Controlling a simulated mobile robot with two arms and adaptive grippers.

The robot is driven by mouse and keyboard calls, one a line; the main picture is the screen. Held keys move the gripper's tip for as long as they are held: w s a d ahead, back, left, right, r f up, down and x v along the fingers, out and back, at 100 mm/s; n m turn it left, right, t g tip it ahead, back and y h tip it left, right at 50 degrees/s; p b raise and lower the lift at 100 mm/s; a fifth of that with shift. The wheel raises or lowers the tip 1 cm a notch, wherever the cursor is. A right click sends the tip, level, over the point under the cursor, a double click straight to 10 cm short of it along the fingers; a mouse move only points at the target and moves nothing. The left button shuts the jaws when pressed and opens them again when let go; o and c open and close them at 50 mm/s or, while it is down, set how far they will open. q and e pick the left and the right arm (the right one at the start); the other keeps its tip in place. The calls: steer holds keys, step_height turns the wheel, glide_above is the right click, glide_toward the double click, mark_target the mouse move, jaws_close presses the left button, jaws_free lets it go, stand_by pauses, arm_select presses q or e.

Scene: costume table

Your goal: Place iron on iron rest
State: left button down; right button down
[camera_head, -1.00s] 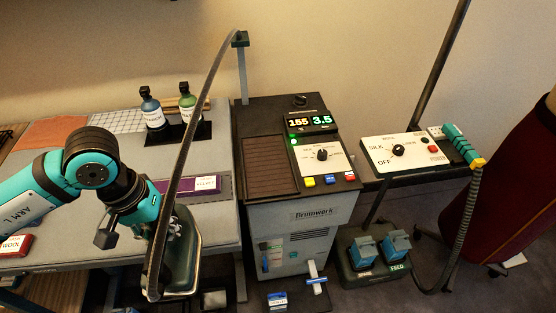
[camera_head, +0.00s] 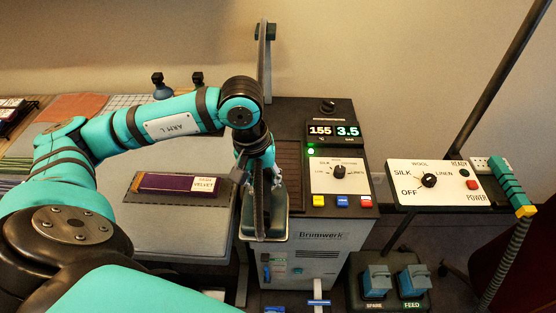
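The iron (camera_head: 277,222), dark green with a pale-edged base, is in the middle of the head view. My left gripper (camera_head: 256,172) is shut on its upper part; the hose and wrist hide the grip itself. The iron rest (camera_head: 290,158), a dark ribbed panel on top of the Brimwerk unit, is partly hidden behind my wrist and the iron. The iron overlaps the rest's near left part and the unit's front edge in the picture. I cannot tell whether it touches the rest. My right gripper is not in view.
The iron's hose (camera_head: 262,100) runs up to a post at the back. A purple velvet strip (camera_head: 178,183) lies on the grey ironing board (camera_head: 150,232). The unit's control panel (camera_head: 338,172) is right of the rest. A white switch box (camera_head: 432,180) stands further right.

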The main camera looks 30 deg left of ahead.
arm_select(q)
steer(key=w+a+f+p, duration=0.1)
steer(key=w+p, duration=0.1)
steer(key=w, duration=0.2)
steer(key=w+a+f+p, duration=0.1)
steer(key=w+a+p, duration=0.1)
steer(key=w, duration=0.1)
steer(key=w+a+f+p, duration=0.2)
steer(key=w, duration=0.2)
steer(key=shift+w, duration=0.35)
steer(key=shift+a+f, duration=0.1)
steer(key=shift+f, duration=0.15)
steer(key=shift+f+b, duration=0.15)
steer(key=shift+b, duration=0.25)
steer(key=c, duration=1.3)
jaws_free()
steer(key=shift+s, duration=0.1)
steer(key=shift+o, duration=0.2)
